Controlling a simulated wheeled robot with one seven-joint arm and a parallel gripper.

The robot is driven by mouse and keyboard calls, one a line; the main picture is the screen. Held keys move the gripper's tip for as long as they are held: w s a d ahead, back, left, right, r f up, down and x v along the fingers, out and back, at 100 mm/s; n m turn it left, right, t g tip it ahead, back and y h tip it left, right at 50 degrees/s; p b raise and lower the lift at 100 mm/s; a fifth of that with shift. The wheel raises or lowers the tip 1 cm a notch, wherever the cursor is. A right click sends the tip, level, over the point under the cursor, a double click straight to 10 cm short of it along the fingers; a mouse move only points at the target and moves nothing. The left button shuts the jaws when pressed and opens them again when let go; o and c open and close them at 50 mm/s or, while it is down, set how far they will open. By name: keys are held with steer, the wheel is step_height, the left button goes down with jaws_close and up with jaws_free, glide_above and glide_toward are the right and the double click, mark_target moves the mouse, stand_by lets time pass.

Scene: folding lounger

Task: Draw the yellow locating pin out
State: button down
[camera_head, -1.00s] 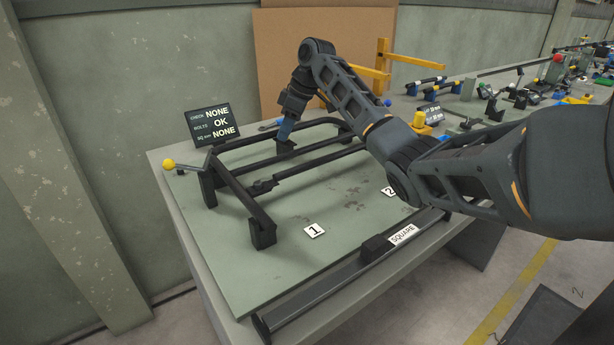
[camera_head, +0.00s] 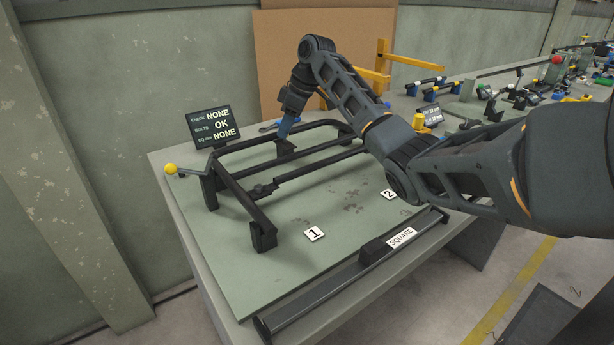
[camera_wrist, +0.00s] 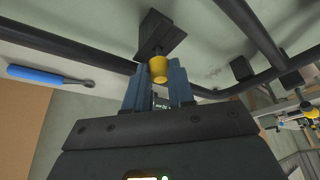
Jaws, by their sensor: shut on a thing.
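The yellow locating pin (camera_wrist: 160,70) shows in the wrist view as a short yellow knob between the blue fingertips of my gripper (camera_wrist: 158,84). My gripper is shut on it. A dark block (camera_wrist: 160,36) lies just beyond the knob, and I cannot tell how deep the pin sits in it. In the head view my gripper (camera_head: 284,131) points down at a dark block (camera_head: 285,147) inside the far side of the black lounger frame (camera_head: 240,205); the pin itself is hidden there.
A yellow-balled lever (camera_head: 170,169) sticks out at the frame's left. A bar labelled SQUARE (camera_head: 350,278) lies along the table's front edge. A blue-handled tool (camera_wrist: 38,74) lies beyond the frame rail. The table front is clear around markers 1 and 2.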

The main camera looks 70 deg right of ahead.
steer(key=shift+r+p, duration=2)
steer(key=shift+r, duration=0.3)
